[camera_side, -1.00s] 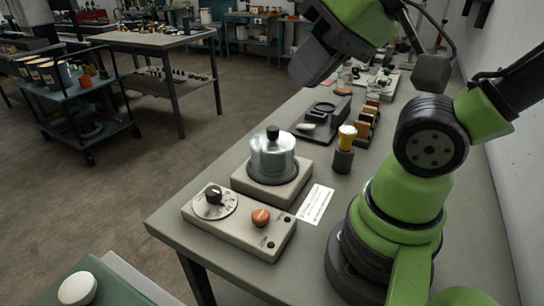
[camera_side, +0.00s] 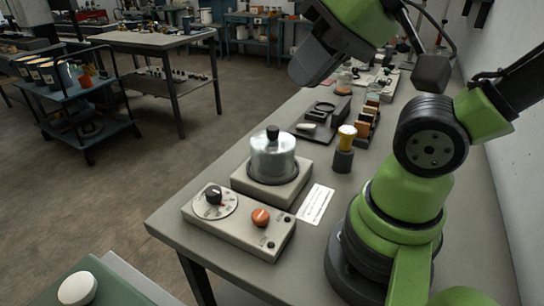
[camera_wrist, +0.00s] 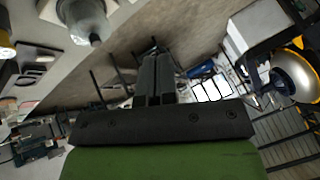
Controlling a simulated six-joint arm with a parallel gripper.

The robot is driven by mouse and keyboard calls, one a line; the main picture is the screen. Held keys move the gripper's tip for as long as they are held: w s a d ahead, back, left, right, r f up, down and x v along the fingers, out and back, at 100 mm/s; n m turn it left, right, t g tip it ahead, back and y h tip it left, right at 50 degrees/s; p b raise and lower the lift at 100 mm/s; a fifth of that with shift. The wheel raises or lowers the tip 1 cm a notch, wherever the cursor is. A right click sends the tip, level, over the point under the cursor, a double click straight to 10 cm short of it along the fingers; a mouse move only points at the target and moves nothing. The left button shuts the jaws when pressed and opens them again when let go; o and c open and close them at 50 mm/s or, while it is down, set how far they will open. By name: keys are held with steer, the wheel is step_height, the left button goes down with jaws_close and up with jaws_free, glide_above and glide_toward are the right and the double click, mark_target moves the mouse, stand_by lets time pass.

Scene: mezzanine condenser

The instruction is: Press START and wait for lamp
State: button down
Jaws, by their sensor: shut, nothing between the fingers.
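A beige control box (camera_side: 238,224) sits at the near corner of the bench in the side view. It carries a dial with a black knob (camera_side: 213,195), a round orange-red button (camera_side: 261,217) and two small dark round spots (camera_side: 271,244) on its right end. I see no glow on the box, and any lettering is too small to read. My gripper shows in the wrist view, its two dark fingers (camera_wrist: 155,72) together and empty. In the side view my dark wrist housing is high above the bench; the fingertips cannot be made out there.
A yellow-topped item in a dark holder (camera_side: 344,150) and a dark tray (camera_side: 318,133) are farther back. Bare bench fronts the box.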

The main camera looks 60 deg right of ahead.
steer(key=m+g+y, duration=0.7)
steer(key=m+g, duration=0.1)
steer(key=m, duration=1.4)
glide_above(258, 212)
step_height(258, 212, down, 15)
steer(key=shift+f, duration=4.4)
steer(key=shift+s, duration=0.1)
steer(key=shift+f, duration=0.4)
